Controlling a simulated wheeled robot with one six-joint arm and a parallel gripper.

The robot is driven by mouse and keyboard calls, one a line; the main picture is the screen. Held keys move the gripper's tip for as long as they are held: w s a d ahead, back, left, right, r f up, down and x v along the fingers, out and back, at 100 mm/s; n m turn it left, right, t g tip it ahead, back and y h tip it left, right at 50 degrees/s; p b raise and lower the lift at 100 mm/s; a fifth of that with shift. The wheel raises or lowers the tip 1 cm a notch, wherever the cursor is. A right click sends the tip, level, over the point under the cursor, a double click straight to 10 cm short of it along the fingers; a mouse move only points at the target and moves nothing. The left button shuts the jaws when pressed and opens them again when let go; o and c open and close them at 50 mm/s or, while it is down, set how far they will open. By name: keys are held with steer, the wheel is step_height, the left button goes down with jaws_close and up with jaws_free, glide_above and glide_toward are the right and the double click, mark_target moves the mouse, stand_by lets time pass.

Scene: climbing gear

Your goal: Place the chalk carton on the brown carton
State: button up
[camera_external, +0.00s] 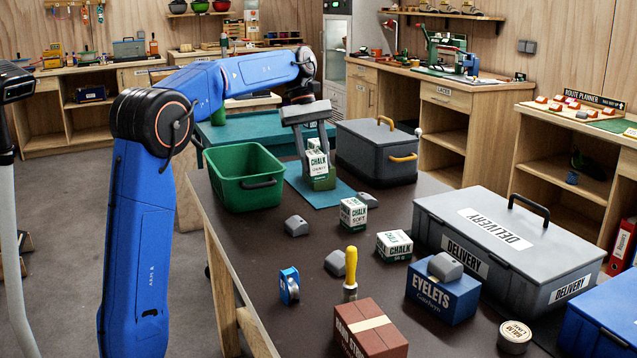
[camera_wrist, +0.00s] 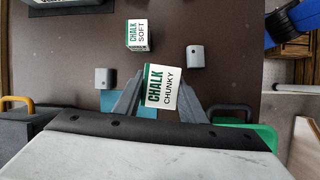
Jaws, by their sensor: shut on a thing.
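My gripper (camera_external: 318,168) is shut on a white and green chalk carton (camera_external: 319,158) marked CHUNKY, with one finger on each side. The held carton also shows between the fingers in the wrist view (camera_wrist: 161,87). It is upright over the blue mat (camera_external: 341,193); I cannot tell whether its base touches the mat. The brown carton (camera_external: 371,330), with a pale tape strip, stands at the table's near edge, well apart from my gripper. It is not seen in the wrist view. Its visible top is bare.
A SOFT chalk carton (camera_external: 353,214) and another chalk carton (camera_external: 394,246) stand mid-table. A green crate (camera_external: 247,178) and grey delivery case (camera_external: 510,245) flank the table.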

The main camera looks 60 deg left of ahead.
steer(key=w+d+r+m, duration=0.2)
steer(key=d, duration=1.3)
step_height(320, 180, up, 4)
steer(key=m+g+y, duration=0.1)
steer(key=m+g, duration=0.3)
steer(key=m, duration=0.2)
glide_above(366, 333)
steer(key=w+a, duration=0.2)
steer(key=shift+s+d+f, duration=0.1)
steer(key=shift+f, duration=2.25)
steer(key=shift+s+d+f, duration=0.1)
steer(key=shift+f, duration=2.25)
steer(key=shift+f, duration=0.15)
steer(key=o, duration=1.1)
